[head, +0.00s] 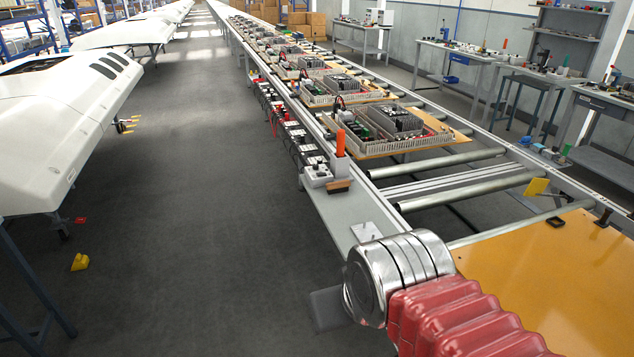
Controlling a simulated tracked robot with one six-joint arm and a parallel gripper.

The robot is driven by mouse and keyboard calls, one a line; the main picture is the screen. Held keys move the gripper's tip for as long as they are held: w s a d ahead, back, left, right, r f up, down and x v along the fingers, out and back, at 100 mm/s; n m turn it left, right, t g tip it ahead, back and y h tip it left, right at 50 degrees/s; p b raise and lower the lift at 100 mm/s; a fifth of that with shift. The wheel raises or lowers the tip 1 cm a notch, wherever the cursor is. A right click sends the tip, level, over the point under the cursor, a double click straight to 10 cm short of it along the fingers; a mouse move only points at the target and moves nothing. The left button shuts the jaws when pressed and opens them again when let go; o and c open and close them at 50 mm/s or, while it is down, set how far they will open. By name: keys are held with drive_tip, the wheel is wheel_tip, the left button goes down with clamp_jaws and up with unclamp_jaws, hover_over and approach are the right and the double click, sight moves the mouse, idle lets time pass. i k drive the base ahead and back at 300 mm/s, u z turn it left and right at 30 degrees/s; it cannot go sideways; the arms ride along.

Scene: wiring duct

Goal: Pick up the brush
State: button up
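My arm comes in at the lower right, with a red ribbed sleeve and a silver joint. I cannot make out the fingers of my gripper in this view. The arm is nearer to the camera than the brush and apart from it.
White and grey switch boxes (316,172) sit close beside the brush. Boards with grey ducts (385,152) lie behind it on the rollers (452,165). A small pale plate (364,232) lies on the ledge nearer me. A yellow-orange panel (555,280) fills the lower right.

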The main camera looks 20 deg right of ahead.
sight(334, 188)
drive_tip(key=u, duration=0.4)
drive_tip(key=i, duration=2.2)
drive_tip(key=z, duration=0.75)
drive_tip(key=i, duration=0.95)
drive_tip(key=z, duration=0.4)
